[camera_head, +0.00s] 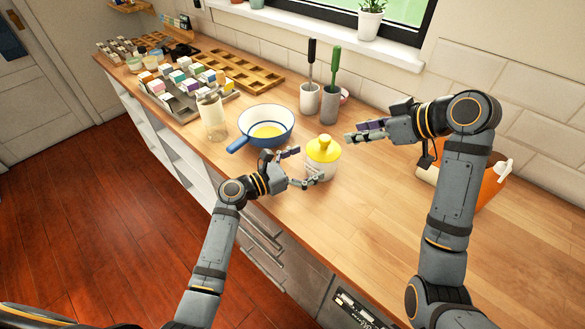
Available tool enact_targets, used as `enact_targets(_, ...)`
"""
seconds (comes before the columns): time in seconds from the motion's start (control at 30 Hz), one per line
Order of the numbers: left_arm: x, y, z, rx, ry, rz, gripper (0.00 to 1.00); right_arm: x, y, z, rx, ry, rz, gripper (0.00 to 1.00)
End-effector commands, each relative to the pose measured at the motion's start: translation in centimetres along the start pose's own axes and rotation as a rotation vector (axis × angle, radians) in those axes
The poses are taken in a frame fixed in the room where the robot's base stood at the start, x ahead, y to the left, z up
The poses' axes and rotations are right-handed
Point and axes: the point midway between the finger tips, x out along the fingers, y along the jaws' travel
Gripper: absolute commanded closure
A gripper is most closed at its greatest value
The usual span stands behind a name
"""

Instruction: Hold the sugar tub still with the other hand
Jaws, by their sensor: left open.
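The sugar tub (321,168) is a white tub with a yellow knobbed lid (323,149), standing upright on the wooden counter. My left gripper (306,166) is open at the tub's left side. One finger points past its far left side and the other reaches across its lower front. I cannot tell whether either finger touches it. My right gripper (355,134) is to the right of the lid, apart from it, with its fingers pointing left. Its fingers overlap in this view, so its opening is unclear.
A blue-rimmed pan (281,113) with yellow contents stands just left of the tub. A glass jar (212,122) is further left. Two utensil holders (310,98) stand behind. An orange container (491,186) is behind my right arm. The counter right of the tub (365,205) is clear.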

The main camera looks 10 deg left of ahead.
Motion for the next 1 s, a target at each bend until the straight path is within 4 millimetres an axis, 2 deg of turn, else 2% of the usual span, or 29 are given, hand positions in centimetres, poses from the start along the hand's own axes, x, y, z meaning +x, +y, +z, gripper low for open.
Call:
enact_targets(0.1,2.1,0.0,0.1,-0.002,-0.002,-0.001,0.0,0.0,0.0,0.0,0.0,0.0,0.0,0.62)
enact_targets(0.23,3.4,0.0,0.0,-0.001,-0.001,-0.001,0.0,0.0,0.0,0.0,0.0,0.0,0.0,0.62)
enact_targets(0.57,3.9,0.0,0.0,0.001,0.001,-0.001,0.0,0.0,0.0,0.0,0.0,0.0,0.0,0.62)
enact_targets(1.0,3.9,0.0,0.0,0.001,0.001,-0.001,0.58,0.0,0.0,0.0,0.0,0.0,0.0,0.62)
